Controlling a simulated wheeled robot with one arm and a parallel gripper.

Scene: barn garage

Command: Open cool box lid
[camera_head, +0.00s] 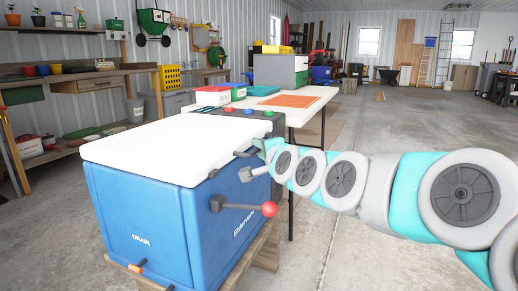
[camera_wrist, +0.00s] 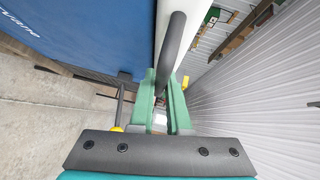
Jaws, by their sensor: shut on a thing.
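The cool box (camera_head: 140,215) is a large blue box with a white lid (camera_head: 180,140) lying flat on top, closed as far as I can see. Dark fittings and a lever with a red ball (camera_head: 269,209) stick out from its right side. My gripper (camera_head: 258,147) reaches in from the right to the lid's edge. In the wrist view, my green gripper fingers (camera_wrist: 164,88) are shut on a dark curved handle (camera_wrist: 174,42) beside the white lid (camera_wrist: 197,38). The blue body (camera_wrist: 85,30) is to the left there. The fingers partly hide the handle's lower end.
The box rests on a wooden stand (camera_head: 245,258). A white table (camera_head: 315,97) with an orange mat and small boxes stands behind it. A wooden workbench (camera_head: 105,74) runs along the left wall. The concrete floor (camera_head: 420,120) to the right is mostly open.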

